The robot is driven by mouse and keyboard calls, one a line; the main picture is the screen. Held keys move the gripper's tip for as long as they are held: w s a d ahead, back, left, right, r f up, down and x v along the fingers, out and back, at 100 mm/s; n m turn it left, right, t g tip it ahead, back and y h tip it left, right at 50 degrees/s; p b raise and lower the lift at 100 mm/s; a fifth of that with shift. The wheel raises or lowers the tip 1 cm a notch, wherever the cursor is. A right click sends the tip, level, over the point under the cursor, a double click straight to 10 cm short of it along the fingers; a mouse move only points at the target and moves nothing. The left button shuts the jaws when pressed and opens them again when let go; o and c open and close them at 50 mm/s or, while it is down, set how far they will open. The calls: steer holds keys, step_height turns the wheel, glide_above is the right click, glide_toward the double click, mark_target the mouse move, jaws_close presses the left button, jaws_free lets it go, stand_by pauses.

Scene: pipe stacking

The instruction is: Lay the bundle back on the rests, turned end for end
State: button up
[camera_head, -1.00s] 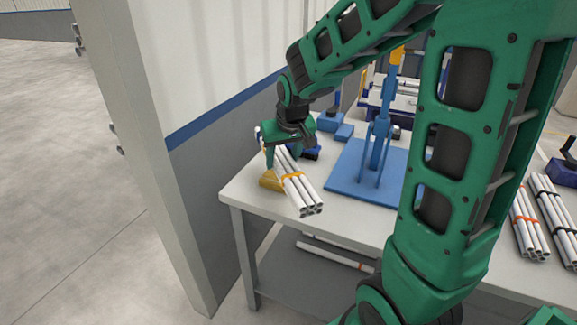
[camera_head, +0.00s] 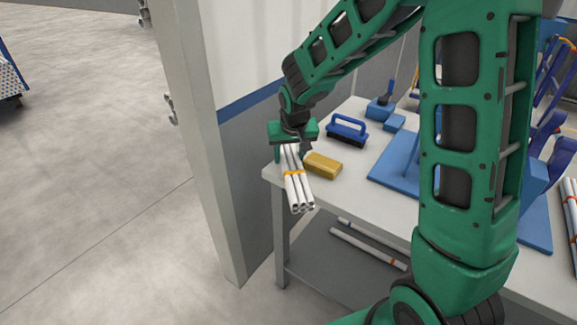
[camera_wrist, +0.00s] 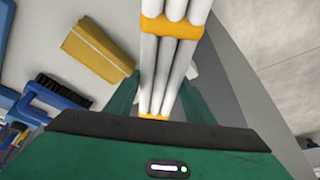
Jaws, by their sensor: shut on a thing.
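The bundle of white pipes (camera_head: 294,188) has orange bands and hangs from my gripper (camera_head: 292,146) at the left end of the workbench. Its near end points toward the camera and sits out past the bench's left edge. In the wrist view the bundle (camera_wrist: 173,60) runs up between my green fingers (camera_wrist: 158,98), with one orange band high up and another near the palm. My gripper is shut on it. The far end of the bundle is hidden by my gripper in the head view. I cannot pick out the rests for certain.
A yellow block (camera_head: 323,166) lies on the bench (camera_head: 352,185) just right of the bundle. A wall corner (camera_head: 222,180) stands close on the left. Pipes (camera_head: 365,248) lie on the lower shelf.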

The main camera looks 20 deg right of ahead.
steer(key=shift+w+f, duration=0.1)
steer(key=shift+f, duration=1.95)
steer(key=shift+a+f, duration=0.1)
steer(key=o, duration=1.4)
steer(key=shift+o, duration=0.2)
steer(key=v, duration=1.2)
